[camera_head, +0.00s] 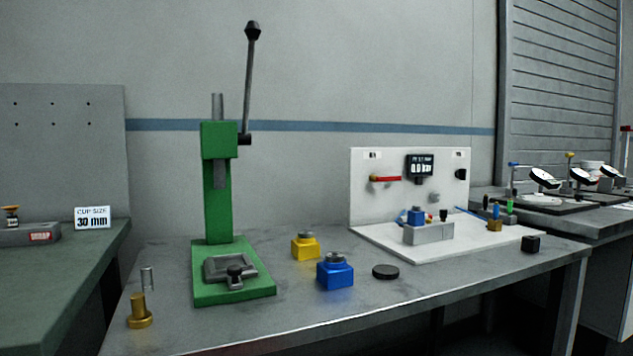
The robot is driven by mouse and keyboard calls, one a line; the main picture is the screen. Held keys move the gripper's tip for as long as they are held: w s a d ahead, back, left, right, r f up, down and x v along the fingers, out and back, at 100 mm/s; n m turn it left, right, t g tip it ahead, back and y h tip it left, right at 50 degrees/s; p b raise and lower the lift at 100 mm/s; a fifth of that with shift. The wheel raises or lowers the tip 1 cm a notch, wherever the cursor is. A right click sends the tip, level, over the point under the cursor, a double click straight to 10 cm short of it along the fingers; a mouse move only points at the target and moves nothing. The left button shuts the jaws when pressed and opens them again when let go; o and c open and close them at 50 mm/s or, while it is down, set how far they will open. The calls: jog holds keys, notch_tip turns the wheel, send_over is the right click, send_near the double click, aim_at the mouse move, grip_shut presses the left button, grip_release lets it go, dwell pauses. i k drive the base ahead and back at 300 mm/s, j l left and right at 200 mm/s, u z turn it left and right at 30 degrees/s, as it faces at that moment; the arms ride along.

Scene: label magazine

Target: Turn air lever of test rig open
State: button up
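The test rig (360,198) stands at the right part of the grey bench, with a white upright panel and a white base. A red lever (386,179) lies roughly level on the panel's left side, below a small label too small to read. It seems to be the air lever. A dark display (419,166) to its right shows a number that looks like 0.0. A grey block (428,234) with a blue part (416,215) sits on the rig's base. My gripper is not in this view.
A green press (219,200) with a tall upright handle stands left of the rig. A yellow block (305,246), a blue block (335,271), a black disc (385,272) and a brass part (139,312) stand on the bench (420,290). The front right of the bench is mostly clear.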

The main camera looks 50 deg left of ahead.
aim_at(373, 178)
jog(key=u, duration=1.5)
jog(key=i+l+u, duration=0.15)
jog(key=i+l, duration=0.2)
jog(key=l, duration=0.1)
